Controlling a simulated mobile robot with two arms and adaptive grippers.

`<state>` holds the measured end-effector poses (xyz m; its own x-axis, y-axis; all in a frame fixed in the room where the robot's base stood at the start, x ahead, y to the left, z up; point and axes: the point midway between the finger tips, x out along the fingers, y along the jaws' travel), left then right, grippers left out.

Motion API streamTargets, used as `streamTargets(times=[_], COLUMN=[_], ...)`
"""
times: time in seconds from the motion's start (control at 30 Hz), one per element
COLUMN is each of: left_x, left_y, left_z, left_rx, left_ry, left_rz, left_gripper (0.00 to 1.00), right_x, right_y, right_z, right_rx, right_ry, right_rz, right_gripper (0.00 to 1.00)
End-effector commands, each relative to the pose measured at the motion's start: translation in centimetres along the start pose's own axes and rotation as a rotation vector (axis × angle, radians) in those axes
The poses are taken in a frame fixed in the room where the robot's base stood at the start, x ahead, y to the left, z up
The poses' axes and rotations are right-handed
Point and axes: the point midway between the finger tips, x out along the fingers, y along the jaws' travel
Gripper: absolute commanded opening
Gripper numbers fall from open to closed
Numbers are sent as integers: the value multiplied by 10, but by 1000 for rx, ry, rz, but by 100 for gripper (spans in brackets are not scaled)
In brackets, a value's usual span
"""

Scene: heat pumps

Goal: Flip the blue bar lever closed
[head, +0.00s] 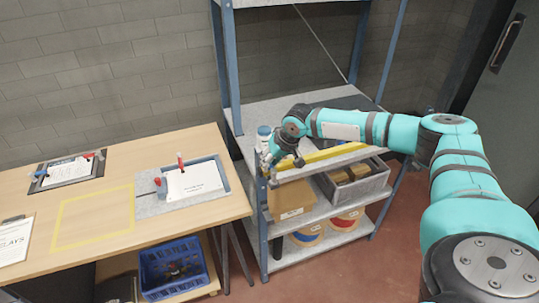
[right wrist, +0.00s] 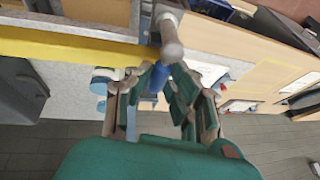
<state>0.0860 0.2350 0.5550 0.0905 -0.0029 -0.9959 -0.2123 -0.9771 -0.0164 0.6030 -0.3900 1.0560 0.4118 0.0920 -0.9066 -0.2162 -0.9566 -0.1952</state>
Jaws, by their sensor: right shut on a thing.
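My right gripper (head: 277,165) is at the left front corner of the metal shelf rack in the head view. In the right wrist view its fingers (right wrist: 163,95) are close around the blue bar lever (right wrist: 158,78), which shows between the fingertips. A grey rounded metal part (right wrist: 171,38) stands just beyond the lever, in front of the rack post. In the head view the lever is too small and covered by the gripper to make out. My left gripper is not in view.
A yellow bar (head: 325,155) runs along the rack's front edge. White bottles with blue caps (head: 264,133) stand close behind my gripper. The wooden table (head: 130,165) with clipboards is to the left. A cardboard box (head: 291,200) and a grey bin (head: 352,185) sit below.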

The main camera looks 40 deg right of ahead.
Motion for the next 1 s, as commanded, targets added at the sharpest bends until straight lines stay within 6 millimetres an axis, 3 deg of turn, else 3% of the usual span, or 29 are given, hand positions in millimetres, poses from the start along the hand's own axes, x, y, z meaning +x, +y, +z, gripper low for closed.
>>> streamTargets(times=[0.37, 0.4, 0.53, 0.83, 1.0], left_x=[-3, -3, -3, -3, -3], left_y=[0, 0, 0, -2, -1], left_z=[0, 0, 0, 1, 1], left_rx=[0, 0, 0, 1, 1], left_ry=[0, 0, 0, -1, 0], left_rz=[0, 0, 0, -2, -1], left_gripper=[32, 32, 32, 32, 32], right_x=[0, 0, 0, -2, -20], right_y=[2, 2, 2, 2, 2], right_z=[0, 0, 0, 0, -1], right_rx=[28, 28, 28, 27, 28], right_ry=[7, 7, 7, 7, 8], right_rz=[12, 12, 12, 11, 10], right_gripper=[0, 23, 40, 41, 41])
